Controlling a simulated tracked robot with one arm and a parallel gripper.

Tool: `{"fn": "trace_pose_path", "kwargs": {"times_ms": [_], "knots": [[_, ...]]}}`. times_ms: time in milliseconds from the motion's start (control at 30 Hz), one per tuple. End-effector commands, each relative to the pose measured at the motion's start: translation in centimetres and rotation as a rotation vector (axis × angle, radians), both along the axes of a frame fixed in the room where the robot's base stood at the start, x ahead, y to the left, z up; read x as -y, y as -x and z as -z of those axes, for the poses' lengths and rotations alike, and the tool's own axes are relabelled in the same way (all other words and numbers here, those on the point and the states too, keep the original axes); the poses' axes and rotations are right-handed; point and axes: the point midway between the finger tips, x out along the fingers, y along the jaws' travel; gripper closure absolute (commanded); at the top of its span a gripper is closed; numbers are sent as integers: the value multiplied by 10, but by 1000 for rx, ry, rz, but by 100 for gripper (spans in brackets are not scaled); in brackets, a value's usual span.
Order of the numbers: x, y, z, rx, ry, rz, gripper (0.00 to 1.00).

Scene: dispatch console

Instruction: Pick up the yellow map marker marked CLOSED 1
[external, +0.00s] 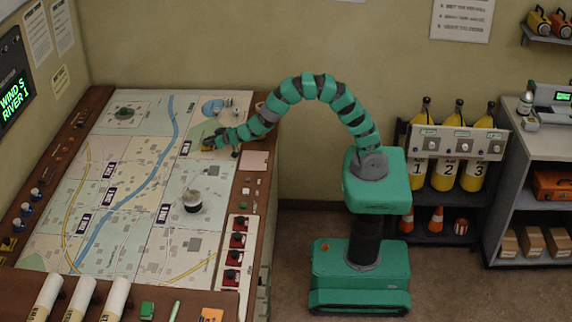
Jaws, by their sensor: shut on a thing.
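My gripper (209,144) reaches over the right side of the map table from my arched green arm. It is shut on a small yellow map marker (206,149), low at the map surface near the blue lake patch. The marker is mostly hidden by the jaws, and its lettering is too small to read. I cannot tell whether it touches the map (140,225). Another yellow piece (8,244) sits on the wooden rim at the far left.
A round grey-white piece (193,201) stands on the map below my gripper, and a dark green round piece (124,113) stands at the upper left. White rolled tubes (80,300) lie along the front edge. A red-switch panel (235,255) is at right. Much of the map is clear.

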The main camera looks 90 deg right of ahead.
Motion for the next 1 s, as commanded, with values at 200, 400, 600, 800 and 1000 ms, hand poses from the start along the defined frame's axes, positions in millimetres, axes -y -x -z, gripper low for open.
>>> {"fn": "trace_pose_path", "kwargs": {"times_ms": [200, 400, 600, 800, 1000], "knots": [[1, 0, -11, 2, 0, 2, 94], [1, -1, -32, 5, 3, 1, 94], [-1, 15, -36, 0, 1, 2, 94], [-3, 43, -39, -3, 1, -1, 94], [-7, 84, -44, 1, -2, -1, 94]]}}
